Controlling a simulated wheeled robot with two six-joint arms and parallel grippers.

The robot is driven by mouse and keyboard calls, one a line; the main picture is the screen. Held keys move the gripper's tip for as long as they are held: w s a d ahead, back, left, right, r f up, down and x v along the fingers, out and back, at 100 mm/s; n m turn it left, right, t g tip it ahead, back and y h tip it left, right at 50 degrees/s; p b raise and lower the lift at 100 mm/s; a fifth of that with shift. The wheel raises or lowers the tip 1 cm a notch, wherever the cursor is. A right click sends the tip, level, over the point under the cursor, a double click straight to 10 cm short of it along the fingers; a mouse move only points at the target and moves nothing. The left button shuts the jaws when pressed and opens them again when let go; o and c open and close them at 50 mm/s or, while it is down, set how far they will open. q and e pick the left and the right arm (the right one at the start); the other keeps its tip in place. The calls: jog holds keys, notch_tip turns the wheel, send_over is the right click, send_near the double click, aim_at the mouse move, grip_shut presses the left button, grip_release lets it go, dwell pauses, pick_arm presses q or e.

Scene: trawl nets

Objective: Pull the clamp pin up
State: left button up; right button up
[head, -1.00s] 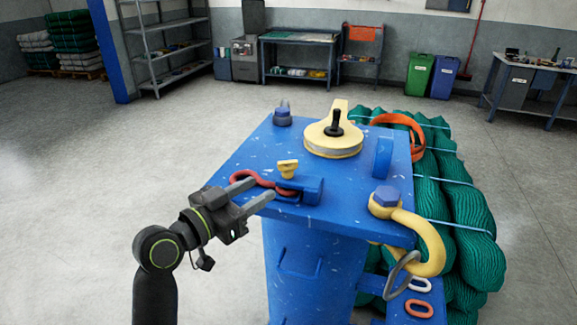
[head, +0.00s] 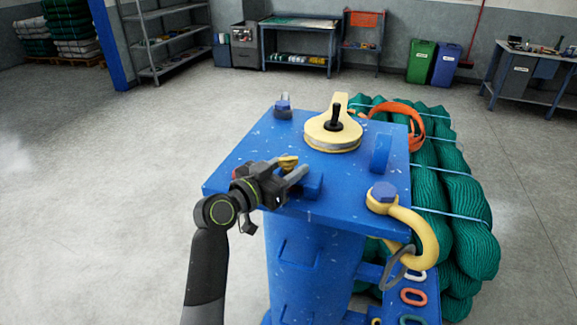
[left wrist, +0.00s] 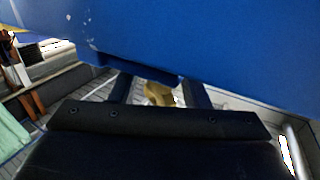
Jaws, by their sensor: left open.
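The clamp pin (head: 288,161) is a small yellow handle on the blue clamp block (head: 312,184), near the front left of the blue stand's top (head: 240,150). My left gripper (head: 291,169) is open at the pin, its fingers reaching over the block area. In the left wrist view the yellow pin (left wrist: 158,93) shows between the two spread fingers (left wrist: 160,90). The gripper hides the pin's lower part and most of the red link beside the block. I cannot tell whether a finger touches the pin. My right gripper is out of view.
A yellow sheave (head: 333,133) with a black handle stands behind on the top. A blue lug (head: 381,153) and a large yellow shackle (head: 412,225) are to the right. Green net bundles (head: 450,190) lie beyond. The floor at left is clear.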

aim_at(288, 158)
pick_arm(q)
grip_shut()
jog(key=shift+r, duration=0.15)
notch_tip(288, 158, up, 3)
jog(key=shift+r+p, duration=0.15)
jog(key=shift+p, duration=0.65)
jog(key=shift+r, duration=0.2)
jog(key=shift+c, duration=0.2)
grip_release()
jog(key=shift+o, duration=0.2)
jog(key=shift+s+a+f, duration=0.1)
jog(key=shift+f, duration=0.1)
